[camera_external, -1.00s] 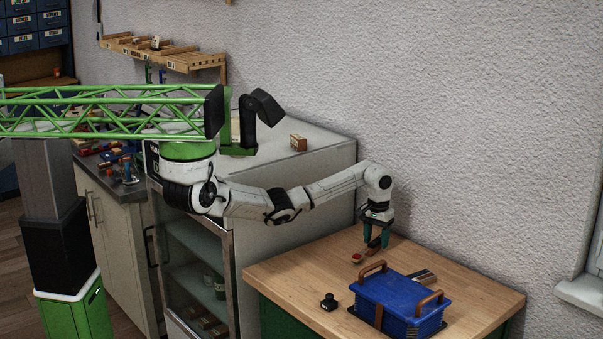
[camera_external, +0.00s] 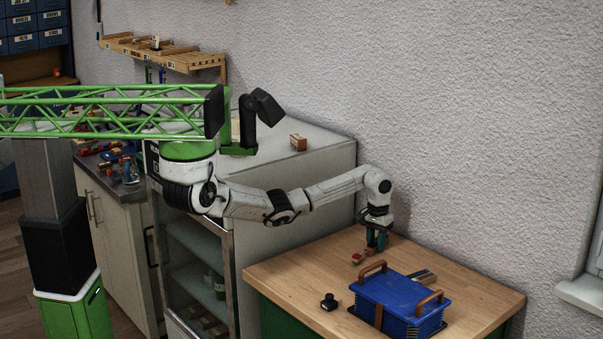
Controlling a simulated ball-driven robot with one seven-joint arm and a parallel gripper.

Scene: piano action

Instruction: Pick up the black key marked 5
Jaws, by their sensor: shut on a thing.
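My gripper (camera_external: 376,248) points straight down over the back left part of the wooden table. Its teal fingers have closed on a narrow brown piece with a red and pale front end (camera_external: 358,259), which sticks out toward the front left. The piece is at or just above the tabletop; I cannot tell if it touches. It is too small to read a 5 on it or to say surely that it is the black key. Dark and pale strips (camera_external: 423,276) lie behind the blue box, partly hidden; no marks are readable on them.
The blue box (camera_external: 393,302) with brown handles stands close in front of my gripper. A small black object (camera_external: 329,302) sits left of it. The table's (camera_external: 290,284) left part is clear. The wall is close behind, and a pale cabinet (camera_external: 310,175) stands at the left.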

